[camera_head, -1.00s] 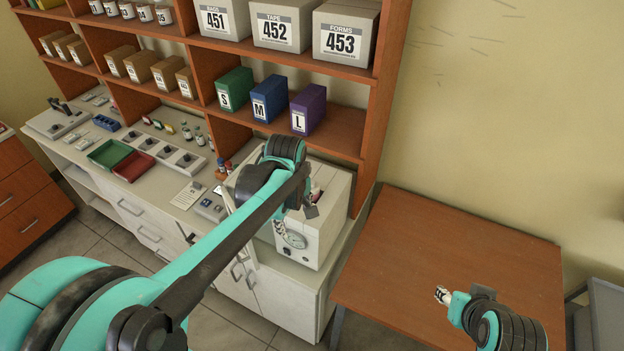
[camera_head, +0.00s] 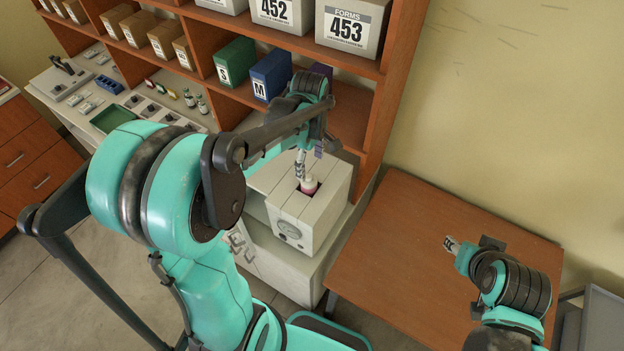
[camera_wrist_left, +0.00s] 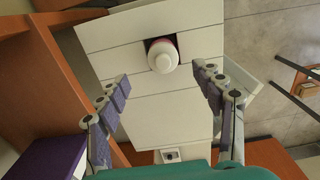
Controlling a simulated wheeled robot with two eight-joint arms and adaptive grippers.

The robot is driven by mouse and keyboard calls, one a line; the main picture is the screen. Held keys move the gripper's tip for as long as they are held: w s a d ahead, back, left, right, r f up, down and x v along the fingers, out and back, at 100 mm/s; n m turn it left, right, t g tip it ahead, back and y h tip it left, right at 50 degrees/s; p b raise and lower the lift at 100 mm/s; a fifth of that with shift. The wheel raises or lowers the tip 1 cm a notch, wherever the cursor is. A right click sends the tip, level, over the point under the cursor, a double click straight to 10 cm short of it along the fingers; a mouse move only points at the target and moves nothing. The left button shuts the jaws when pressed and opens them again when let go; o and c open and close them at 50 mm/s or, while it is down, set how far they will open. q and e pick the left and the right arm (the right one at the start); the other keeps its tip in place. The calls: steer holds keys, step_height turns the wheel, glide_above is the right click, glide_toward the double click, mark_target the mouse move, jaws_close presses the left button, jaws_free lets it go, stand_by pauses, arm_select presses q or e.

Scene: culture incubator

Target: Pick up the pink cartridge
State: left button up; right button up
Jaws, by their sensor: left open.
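The pink cartridge (camera_head: 309,184) stands in a square opening in the top of the white incubator box (camera_head: 318,213). In the left wrist view the cartridge (camera_wrist_left: 162,52) shows a white round cap with a pink body edge below it. My left gripper (camera_head: 305,165) is above the opening, beside the cartridge. In the left wrist view my left gripper (camera_wrist_left: 162,80) is open, its two fingers apart on either side of the cartridge and not touching it. The lower part of the cartridge is hidden in the opening. My right gripper (camera_head: 449,243) is over the wooden table, small in view.
The shelf unit with binders, such as the blue binder (camera_head: 271,75), and numbered boxes rises close behind the incubator. The brown wooden table (camera_head: 400,245) to the right is bare. A counter with small bottles and trays (camera_head: 112,118) lies to the left.

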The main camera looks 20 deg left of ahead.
mark_target(309, 176)
arm_select(q)
step_height(309, 176, down, 6)
steer(key=shift+s+a+f, duration=0.1)
steer(key=shift+s+f, duration=0.05)
steer(key=shift+f, duration=0.1)
steer(key=shift+s, duration=0.1)
jaws_close()
